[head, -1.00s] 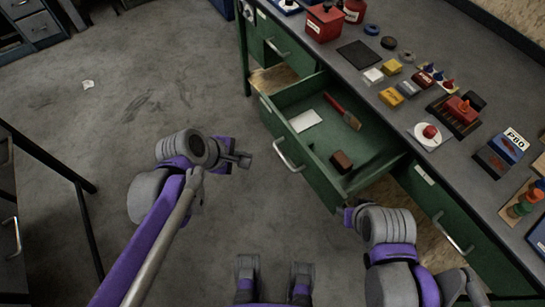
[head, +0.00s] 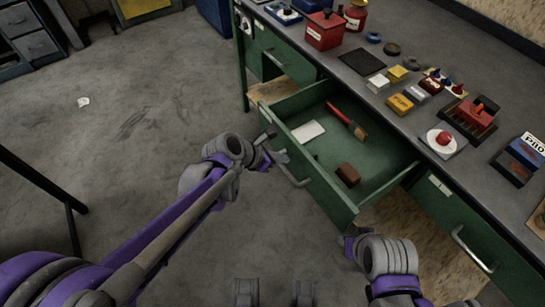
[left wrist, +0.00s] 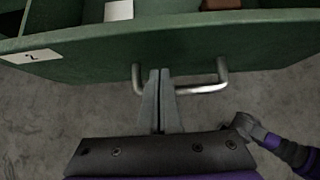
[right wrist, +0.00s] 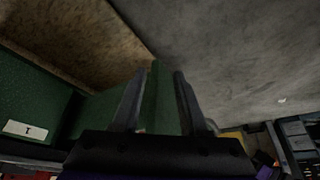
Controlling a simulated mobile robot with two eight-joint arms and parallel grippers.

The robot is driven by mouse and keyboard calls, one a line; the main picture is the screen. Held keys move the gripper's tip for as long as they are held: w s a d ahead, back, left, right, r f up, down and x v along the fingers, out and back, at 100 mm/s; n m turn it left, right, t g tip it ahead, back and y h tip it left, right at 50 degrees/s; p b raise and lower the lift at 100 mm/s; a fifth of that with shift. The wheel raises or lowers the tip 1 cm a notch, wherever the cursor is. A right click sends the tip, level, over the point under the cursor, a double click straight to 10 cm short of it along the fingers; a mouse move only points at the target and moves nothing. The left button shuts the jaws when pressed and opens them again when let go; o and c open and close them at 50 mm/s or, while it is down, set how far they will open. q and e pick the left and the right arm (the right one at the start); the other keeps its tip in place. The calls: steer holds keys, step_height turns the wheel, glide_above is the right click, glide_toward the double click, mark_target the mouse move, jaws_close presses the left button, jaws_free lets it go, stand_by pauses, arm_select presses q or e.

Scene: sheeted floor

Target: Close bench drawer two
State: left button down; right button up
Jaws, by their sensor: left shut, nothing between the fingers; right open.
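Bench drawer two, the green drawer (head: 318,178) labelled 2 in the left wrist view (left wrist: 30,57), is pulled out. Its grey bar handle (head: 291,172) also shows in the left wrist view (left wrist: 205,88). My left gripper (head: 276,151) is shut and empty, its fingertips at the left part of the handle; I cannot tell if they touch. My right gripper (right wrist: 157,88) is open near the drawer front's right end, mostly hidden in the head view by its own wrist. A green panel edge (right wrist: 153,110) shows between its fingers; contact is unclear.
The drawer holds a white card (head: 308,131), a red-handled brush (head: 346,121) and a brown block (head: 348,174). The grey benchtop (head: 425,115) carries many small items. A shut drawer (head: 472,240) lies to the right. Open floor (head: 130,125) is at left.

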arm_select(q)
steer(key=shift+x, duration=0.8)
arm_select(e)
steer(key=shift+f, duration=0.2)
arm_select(q)
steer(key=w+d, duration=0.3)
steer(key=d, duration=0.1)
steer(key=w+d, duration=0.2)
steer(key=d, duration=0.2)
steer(key=w+d, duration=0.3)
steer(key=d, duration=0.1)
steer(key=shift+w, duration=0.3)
glide_above(346, 136)
steer(key=shift+s+a, duration=0.1)
steer(key=shift+a, duration=0.2)
steer(key=shift+d, duration=0.2)
steer(key=shift+w+d+r+p, duration=0.1)
steer(key=shift+w+p, duration=0.1)
steer(key=shift+p, duration=0.1)
arm_select(e)
steer(key=shift+w+d+r, duration=0.45)
steer(key=shift+w+d, duration=0.1)
steer(key=shift+d, duration=0.25)
arm_select(q)
steer(key=shift+r, duration=0.1)
arm_select(e)
steer(key=shift+r, duration=0.1)
